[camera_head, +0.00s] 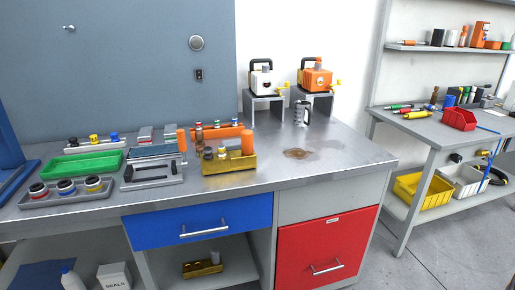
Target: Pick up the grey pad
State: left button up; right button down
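No gripper of mine shows in the head view. A flat grey-blue slab (153,151), which may be the grey pad, lies on a grey metal holder (152,183) on the left part of the steel workbench (330,150). Two small grey upright pieces (145,134) stand behind it, too small to identify. Which of these is the pad I cannot tell for sure.
Left of the slab are a green tray (82,164) and a grey tray (68,195) with round jars. To its right is a yellow holder (228,167) with an orange cylinder. A brown stain (298,153) marks the mostly clear right side.

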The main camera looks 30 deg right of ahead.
aim_at(235, 144)
jog(key=l+u, duration=0.25)
jog(key=u, duration=0.15)
jog(key=l+u, duration=0.35)
jog(key=k+l+u, duration=0.15)
jog(key=l, duration=0.25)
jog(key=l+u, duration=0.2)
jog(key=l, duration=0.15)
jog(key=k, duration=0.05)
